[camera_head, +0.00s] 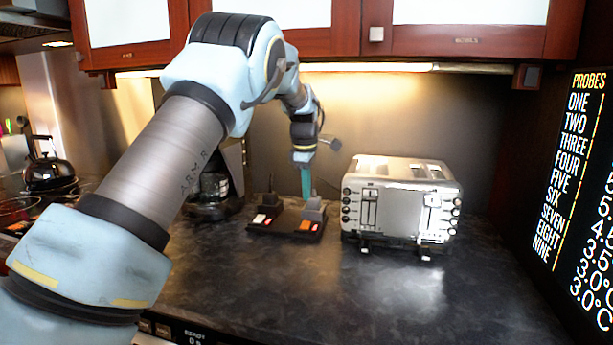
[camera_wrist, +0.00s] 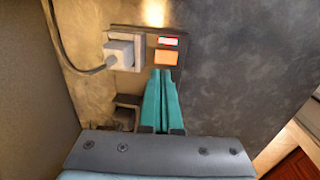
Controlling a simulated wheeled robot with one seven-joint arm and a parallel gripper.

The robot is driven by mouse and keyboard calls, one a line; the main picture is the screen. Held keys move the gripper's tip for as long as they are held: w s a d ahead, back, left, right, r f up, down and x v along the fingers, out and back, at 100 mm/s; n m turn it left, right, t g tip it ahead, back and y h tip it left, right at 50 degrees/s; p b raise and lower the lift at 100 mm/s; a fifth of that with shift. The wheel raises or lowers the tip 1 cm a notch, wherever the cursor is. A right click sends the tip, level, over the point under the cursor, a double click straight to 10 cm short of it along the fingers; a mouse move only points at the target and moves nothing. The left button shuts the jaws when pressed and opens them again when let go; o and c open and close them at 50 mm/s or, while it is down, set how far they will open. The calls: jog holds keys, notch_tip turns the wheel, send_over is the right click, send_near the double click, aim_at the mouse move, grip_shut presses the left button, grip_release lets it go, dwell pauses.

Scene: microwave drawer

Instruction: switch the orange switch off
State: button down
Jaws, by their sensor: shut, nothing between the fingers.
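A dark switched socket block (camera_head: 259,230) lies on the counter, left of the toaster. Its bright orange switch (camera_head: 305,225) is on the right half; it also shows in the wrist view (camera_wrist: 166,57). In the wrist view the fingertips (camera_wrist: 164,72) end right at the near edge of the orange switch. I cannot tell whether they touch it. The fingers hide part of the block.
A grey plug (camera_wrist: 118,52) with a cable stands in the block beside the orange switch. A silver toaster (camera_head: 400,200) stands close on the right. A dark appliance (camera_head: 215,200) is on the left, and a kettle (camera_head: 50,172) further left. The front counter is clear.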

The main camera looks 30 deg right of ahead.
aim_at(306, 225)
jog(key=f, duration=0.2)
jog(key=f+p, duration=0.1)
jog(key=f, duration=0.1)
jog(key=f+p, duration=0.1)
jog(key=f, duration=0.2)
jog(key=shift+w+d, duration=0.25)
jog(key=shift+w, duration=0.05)
jog(key=shift+f, duration=0.2)
jog(key=shift+f, duration=0.15)
jog(key=shift+w+d+f, duration=0.1)
jog(key=shift+f, duration=0.1)
jog(key=shift+s+a+f, duration=0.1)
jog(key=shift+s+a, duration=0.1)
jog(key=shift+s, duration=0.05)
jog(key=shift+s+a, duration=0.4)
jog(key=shift+s, duration=0.05)
